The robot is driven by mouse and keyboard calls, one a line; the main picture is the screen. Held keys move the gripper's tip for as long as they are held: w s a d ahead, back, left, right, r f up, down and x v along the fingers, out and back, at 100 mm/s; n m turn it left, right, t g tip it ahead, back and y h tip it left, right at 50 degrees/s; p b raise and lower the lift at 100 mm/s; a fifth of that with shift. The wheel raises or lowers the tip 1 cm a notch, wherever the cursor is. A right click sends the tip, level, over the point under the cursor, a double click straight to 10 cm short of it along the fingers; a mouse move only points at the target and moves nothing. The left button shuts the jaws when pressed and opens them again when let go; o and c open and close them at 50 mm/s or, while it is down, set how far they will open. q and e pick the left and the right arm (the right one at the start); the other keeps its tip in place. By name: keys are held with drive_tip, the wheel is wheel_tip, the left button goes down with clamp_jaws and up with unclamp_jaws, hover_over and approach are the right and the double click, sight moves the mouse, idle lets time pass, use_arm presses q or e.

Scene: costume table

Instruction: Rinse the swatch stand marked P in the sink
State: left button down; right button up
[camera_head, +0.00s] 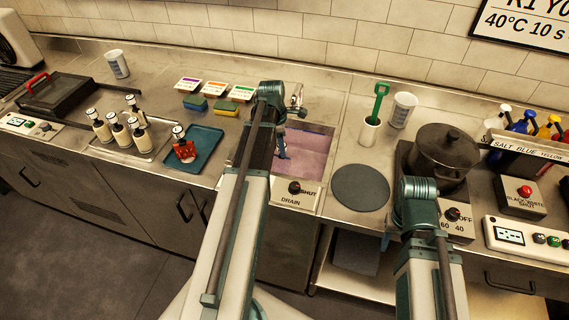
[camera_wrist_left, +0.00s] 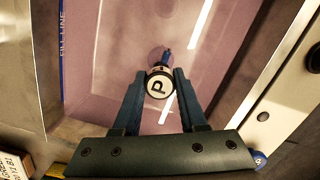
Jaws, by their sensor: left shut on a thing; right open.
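The swatch stand marked P (camera_wrist_left: 158,86) shows its round pale top and black letter in the left wrist view. My left gripper (camera_wrist_left: 160,80) is shut on it, one finger on each side. A small blue part shows just beyond the top. The sink (camera_head: 312,141) holds pinkish-purple liquid, and the stand is over or in it; how deep I cannot tell. In the head view my left gripper (camera_head: 282,150) points down into the sink, and the stand cannot be made out there. My right arm is at the lower right; its fingers do not show.
A drain switch (camera_head: 295,188) sits at the sink's front. A blue tray (camera_head: 205,143) with a red-bodied stand lies left of it, and several similar stands are further left. A dark round mat (camera_head: 360,187), a white cup (camera_head: 370,132) with a green tool and a pot (camera_head: 446,150) are to the right.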

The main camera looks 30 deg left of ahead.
use_arm(q)
drive_tip(key=d, duration=0.3)
drive_tip(key=shift+w, duration=0.4)
drive_tip(key=shift+r, duration=0.1)
wheel_tip(320, 180, up, 15)
drive_tip(key=p, duration=1.4)
drive_tip(key=shift+p, duration=0.4)
drive_tip(key=shift+f, duration=0.2)
idle(0.4)
